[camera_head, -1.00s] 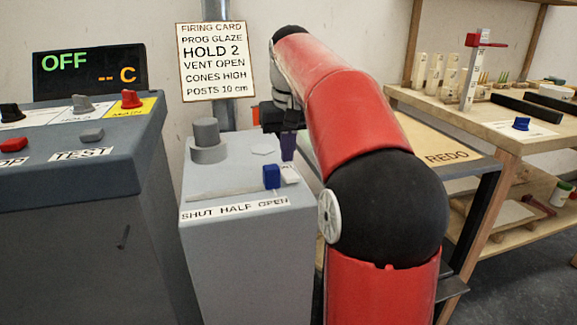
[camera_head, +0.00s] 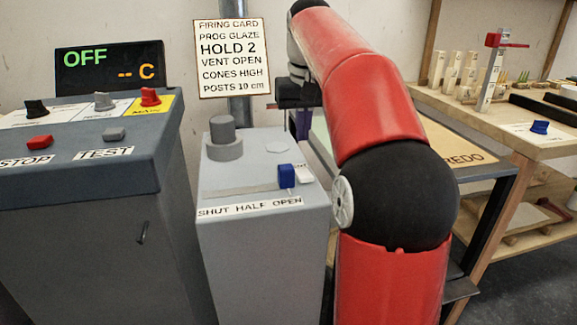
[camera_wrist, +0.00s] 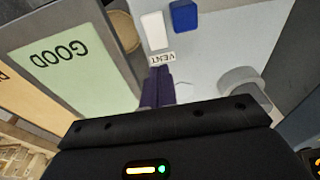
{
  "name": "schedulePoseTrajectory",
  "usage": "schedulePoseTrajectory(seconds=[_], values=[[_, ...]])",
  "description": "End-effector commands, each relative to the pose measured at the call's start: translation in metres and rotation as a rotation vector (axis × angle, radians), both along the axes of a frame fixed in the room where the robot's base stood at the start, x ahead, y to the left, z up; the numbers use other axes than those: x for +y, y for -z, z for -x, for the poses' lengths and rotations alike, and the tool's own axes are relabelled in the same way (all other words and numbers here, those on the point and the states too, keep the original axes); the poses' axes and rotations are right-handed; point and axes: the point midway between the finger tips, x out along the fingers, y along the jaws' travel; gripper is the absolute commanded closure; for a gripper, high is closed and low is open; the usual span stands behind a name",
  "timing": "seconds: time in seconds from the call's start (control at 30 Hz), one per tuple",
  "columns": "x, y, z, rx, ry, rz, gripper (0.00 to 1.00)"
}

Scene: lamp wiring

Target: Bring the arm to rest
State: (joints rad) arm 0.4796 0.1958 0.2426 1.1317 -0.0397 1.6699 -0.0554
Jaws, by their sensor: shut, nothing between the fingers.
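My gripper (camera_head: 303,125) is beside the far right of the grey vent box (camera_head: 266,248), partly hidden by my red and black arm (camera_head: 375,110). In the wrist view its purple fingers (camera_wrist: 160,75) are together with nothing between them. They hang over the box's edge near the VENT label (camera_wrist: 162,58). The vent's blue knob (camera_head: 287,176) stands above the word OPEN, clear of the fingers. It also shows in the wrist view (camera_wrist: 184,16).
A kiln control console (camera_head: 90,165) stands at left, its display (camera_head: 110,68) reading OFF. The firing card (camera_head: 232,58) hangs behind. A table with a REDO mat (camera_head: 465,158) and a wooden workbench (camera_head: 500,118) stand at right. A green GOOD area (camera_wrist: 75,65) lies beside the box.

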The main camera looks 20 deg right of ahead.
Motion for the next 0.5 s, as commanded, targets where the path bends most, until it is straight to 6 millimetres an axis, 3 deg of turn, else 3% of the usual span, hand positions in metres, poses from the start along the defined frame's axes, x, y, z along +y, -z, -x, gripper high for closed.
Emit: schedulePoseTrajectory(seconds=[0.27,0.37,0.5], values=[[0.011,0.001,0.007,-0.01,-0.012,0.012,1.0],[0.033,0.005,0.023,-0.033,-0.035,0.036,1.0],[0.069,0.024,0.064,-0.091,-0.075,0.071,1.0]])
